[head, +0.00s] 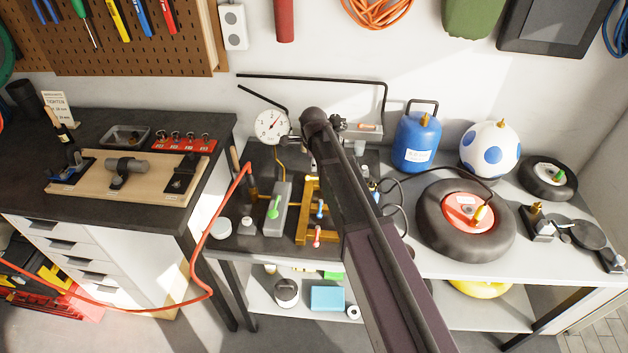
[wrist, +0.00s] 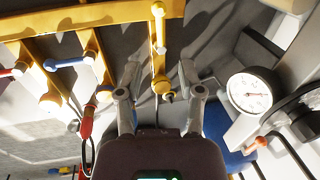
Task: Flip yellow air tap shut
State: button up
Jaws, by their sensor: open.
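A yellow pipe frame with several taps stands on the dark bench top. In the head view, the frame (head: 302,226) is left of my arm and partly hidden by it. In the wrist view, the frame (wrist: 100,13) crosses the top and left. A yellow upright piece with round knobs (wrist: 160,86) lies between my gripper's fingers, with a gap on both sides. I cannot tell clearly which part of it is the tap lever. My gripper (wrist: 160,76) is open and empty. In the head view, my arm hides the gripper.
A white dial gauge (head: 271,125) stands behind the frame. A blue tank (head: 417,143) and a tyre (head: 435,222) stand to the right.

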aim_at(315, 179)
jog(key=shift+w+f+b, duration=0.25)
jog(key=shift+f+b, duration=0.95)
jog(key=shift+f, duration=0.1)
jog(key=shift+w+f+b, duration=0.25)
jog(key=shift+f+b, duration=0.95)
jog(key=shift+f, duration=0.1)
jog(key=shift+w+f+b, duration=0.25)
jog(key=shift+f+b, duration=0.95)
jog(key=shift+f, duration=0.1)
grip_shut()
